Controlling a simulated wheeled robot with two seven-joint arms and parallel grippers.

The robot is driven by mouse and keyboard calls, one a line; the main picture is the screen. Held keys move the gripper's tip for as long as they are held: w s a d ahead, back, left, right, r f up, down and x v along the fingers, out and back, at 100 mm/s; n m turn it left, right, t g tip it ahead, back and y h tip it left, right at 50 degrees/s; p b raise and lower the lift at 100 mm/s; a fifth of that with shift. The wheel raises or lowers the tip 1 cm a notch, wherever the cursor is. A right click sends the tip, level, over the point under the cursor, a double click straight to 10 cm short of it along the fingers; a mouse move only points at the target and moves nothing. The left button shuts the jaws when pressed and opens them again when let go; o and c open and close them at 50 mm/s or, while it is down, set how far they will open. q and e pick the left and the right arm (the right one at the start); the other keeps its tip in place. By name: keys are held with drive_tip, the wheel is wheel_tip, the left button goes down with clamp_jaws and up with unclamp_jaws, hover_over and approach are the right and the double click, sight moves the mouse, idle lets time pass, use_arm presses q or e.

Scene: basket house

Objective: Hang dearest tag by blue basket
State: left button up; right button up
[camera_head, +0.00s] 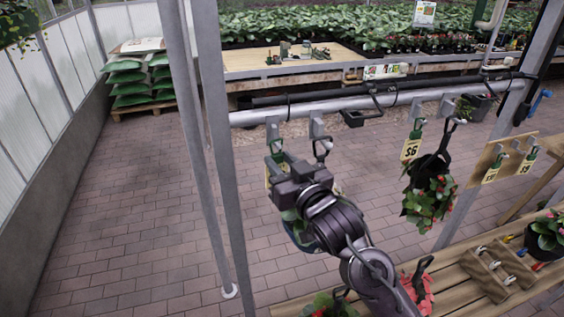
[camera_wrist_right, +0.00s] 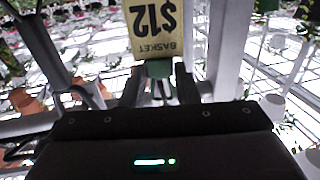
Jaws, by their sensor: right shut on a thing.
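My right gripper (camera_head: 276,160) is shut on a price tag by its green clip, just below the metal rail's left hook. The tag (camera_wrist_right: 156,30) fills the top of the right wrist view, upside down, and reads "$12 BASKET". In the head view only a yellow edge of it (camera_head: 268,178) shows beside the gripper. Whether the clip touches the hook (camera_head: 272,130) cannot be told. The blue basket (camera_head: 300,236) hangs behind my right arm, mostly hidden, under the neighbouring hook (camera_head: 318,125). My left gripper is not in view.
A $6 tag (camera_head: 411,147) hangs beside a black basket (camera_head: 428,195) of red flowers. A wooden board (camera_head: 508,160) at right holds two more tags. A slatted bench (camera_head: 455,280) is below. Metal posts (camera_head: 218,130) stand left of the gripper.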

drive_tip(key=o, duration=1)
drive_tip(key=shift+c, duration=0.2)
